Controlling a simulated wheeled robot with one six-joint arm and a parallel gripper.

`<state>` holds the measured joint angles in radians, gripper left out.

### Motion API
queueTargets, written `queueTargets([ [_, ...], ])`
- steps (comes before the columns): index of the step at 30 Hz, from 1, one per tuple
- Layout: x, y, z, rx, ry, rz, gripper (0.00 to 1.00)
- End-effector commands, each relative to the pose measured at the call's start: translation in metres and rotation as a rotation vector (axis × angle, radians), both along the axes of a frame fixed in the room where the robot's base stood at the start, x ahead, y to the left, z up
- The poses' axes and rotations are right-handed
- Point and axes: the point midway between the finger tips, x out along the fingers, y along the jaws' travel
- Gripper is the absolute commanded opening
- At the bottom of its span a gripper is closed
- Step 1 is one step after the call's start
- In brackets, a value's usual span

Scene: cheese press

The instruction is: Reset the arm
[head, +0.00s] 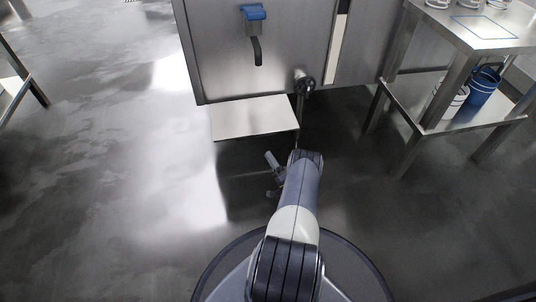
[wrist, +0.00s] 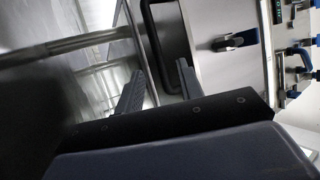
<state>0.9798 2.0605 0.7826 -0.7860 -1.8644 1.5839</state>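My arm (head: 300,195) reaches forward from my base in the head view, over the floor in front of a steel cabinet. My gripper (wrist: 158,88) shows in the wrist view, with its two dark fingers spread apart and nothing seen between them. In the head view the gripper is mostly hidden by the arm, and only small grey parts stick out at the arm's left side. The wrist view is tilted on its side.
The steel cabinet (head: 225,55) has a blue-topped tap (head: 254,28), a round valve (head: 304,84) and a low plate (head: 255,118) beneath. A steel table (head: 470,48) stands at the right, with a blue bucket (head: 484,88) on its shelf.

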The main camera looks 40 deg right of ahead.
Motion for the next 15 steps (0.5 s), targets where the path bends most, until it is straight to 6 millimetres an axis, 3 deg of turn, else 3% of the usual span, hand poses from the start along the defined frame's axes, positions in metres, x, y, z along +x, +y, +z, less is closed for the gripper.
queueTargets([
  [8, 0.003, 0.0, 0.002, -0.001, -0.001, 0.001, 0.36],
  [15, 0.031, -0.002, 0.016, -0.002, -0.002, 0.003, 0.36],
])
